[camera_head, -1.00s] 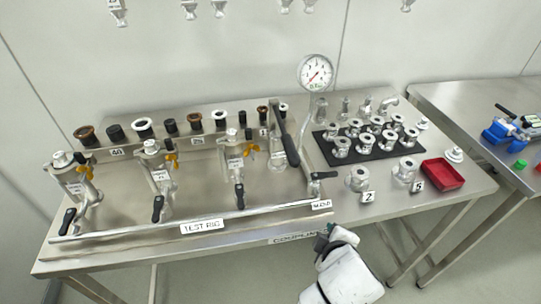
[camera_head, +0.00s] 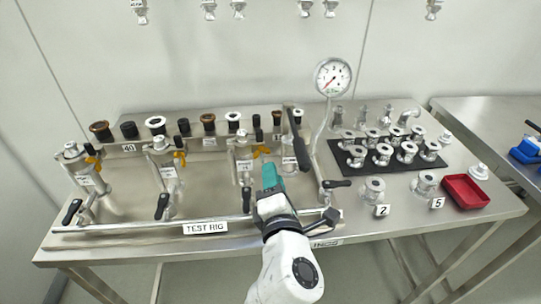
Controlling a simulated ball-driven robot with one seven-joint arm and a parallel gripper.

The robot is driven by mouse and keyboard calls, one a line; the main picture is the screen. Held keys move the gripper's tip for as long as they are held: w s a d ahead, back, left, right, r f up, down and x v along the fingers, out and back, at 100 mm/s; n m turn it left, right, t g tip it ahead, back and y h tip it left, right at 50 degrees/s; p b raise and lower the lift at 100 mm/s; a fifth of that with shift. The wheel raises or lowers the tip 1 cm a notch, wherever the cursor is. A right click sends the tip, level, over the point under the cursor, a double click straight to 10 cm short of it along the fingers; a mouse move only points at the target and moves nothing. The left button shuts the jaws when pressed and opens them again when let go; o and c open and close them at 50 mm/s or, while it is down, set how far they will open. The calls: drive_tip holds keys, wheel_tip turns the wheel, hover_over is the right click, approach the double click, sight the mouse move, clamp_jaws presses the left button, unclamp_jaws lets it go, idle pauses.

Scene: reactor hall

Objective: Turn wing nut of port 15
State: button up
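Three metal ports stand on the test rig, a left port (camera_head: 83,172), a middle port (camera_head: 162,160) and a right port (camera_head: 241,155). My gripper (camera_head: 270,172), with teal fingers, points at the rig just below the right wing nut in the picture. I cannot tell whether it touches the nut or how far its fingers are apart.
A long dark lever (camera_head: 294,132) and a pressure gauge (camera_head: 332,77) rise right of my gripper. Black-handled valves line the rig's front rail (camera_head: 130,228). Several fittings stand on a black mat (camera_head: 350,173) at the right, near a red tray (camera_head: 466,192).

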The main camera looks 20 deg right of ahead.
sight(269, 153)
drive_tip(key=x, duration=0.7)
drive_tip(key=shift+w+d+f+p, duration=0.1)
drive_tip(key=shift+w+p, duration=0.1)
drive_tip(key=shift+p, duration=0.15)
clamp_jaws()
